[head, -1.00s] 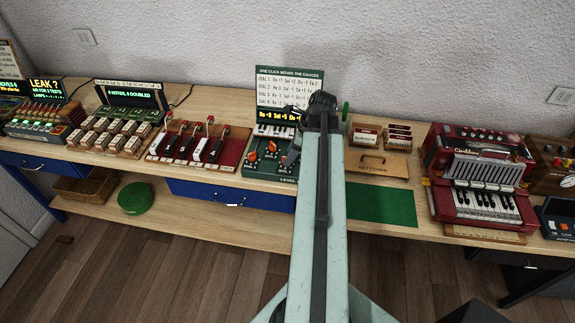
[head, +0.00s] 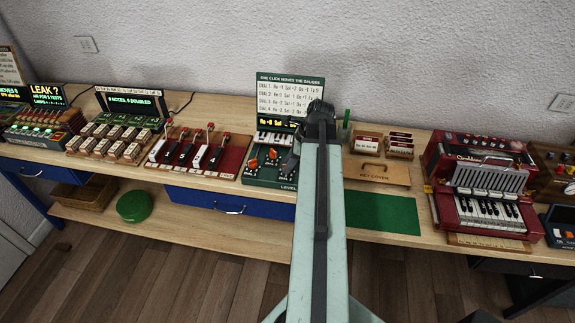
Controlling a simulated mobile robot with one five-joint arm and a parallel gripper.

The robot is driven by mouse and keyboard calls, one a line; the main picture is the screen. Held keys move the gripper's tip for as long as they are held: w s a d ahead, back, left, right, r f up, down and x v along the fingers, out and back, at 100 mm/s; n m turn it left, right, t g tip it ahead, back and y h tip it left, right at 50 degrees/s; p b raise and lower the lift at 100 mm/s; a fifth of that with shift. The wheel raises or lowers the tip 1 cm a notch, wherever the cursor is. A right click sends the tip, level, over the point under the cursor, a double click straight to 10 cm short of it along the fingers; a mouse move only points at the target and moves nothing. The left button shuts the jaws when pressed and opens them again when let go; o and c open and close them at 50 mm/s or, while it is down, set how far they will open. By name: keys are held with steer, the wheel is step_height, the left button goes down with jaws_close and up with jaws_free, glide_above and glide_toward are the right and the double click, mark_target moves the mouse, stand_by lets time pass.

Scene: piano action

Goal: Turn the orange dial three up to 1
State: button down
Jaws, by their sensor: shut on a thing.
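The green dial panel (head: 262,183) stands on the bench, with a small piano keyboard and a lit display (head: 275,122) behind it. Two orange dials show on it: a left one (head: 252,164) and one further back (head: 273,153). My gripper (head: 288,163) is low over the panel's right part, dark and partly behind my pale arm. It is shut at the place of the third dial, which my gripper and arm hide. The pointer and number of that dial cannot be read.
A red board with levers (head: 200,158) stands close to the left. On the right are a wooden key cover (head: 378,176), a green mat (head: 382,213) and a red accordion (head: 485,190). A green upright rod (head: 346,118) stands behind my arm.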

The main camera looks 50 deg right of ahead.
steer(key=n, duration=0.2)
steer(key=n+g, duration=0.1)
steer(key=shift+d+n+y, duration=0.2)
steer(key=shift+n+y, duration=0.2)
steer(key=shift+n+g+y, duration=0.3)
steer(key=shift+n+g, duration=0.5)
steer(key=shift+n, duration=1.2)
steer(key=c, duration=1.1)
jaws_free()
